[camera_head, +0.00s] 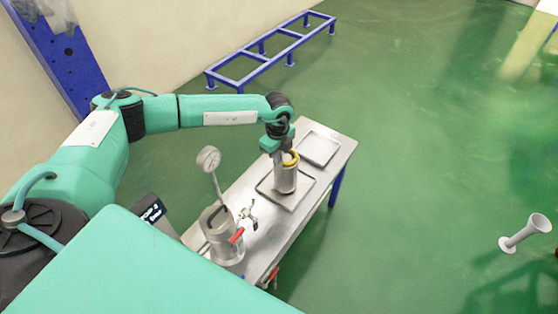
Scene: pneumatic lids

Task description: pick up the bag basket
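A silver metal cylinder with a yellow ring at its top (286,182) stands upright on a square tray (299,203) on the metal table; it may be the bag basket, but I cannot be sure. My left gripper (282,156) points down at the top of this cylinder, at its yellow rim. Its fingertips are small and partly hidden, so I cannot tell whether they touch or grip the rim. The cylinder appears to rest on the tray. My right gripper is not in view.
A metal vessel (220,240) with a gauge (208,160) and a red-handled valve (237,236) stands at the table's near end. A second tray (319,149) lies empty at the far end. A blue floor frame (270,57) is behind. A pale funnel-shaped object (525,233) is at right.

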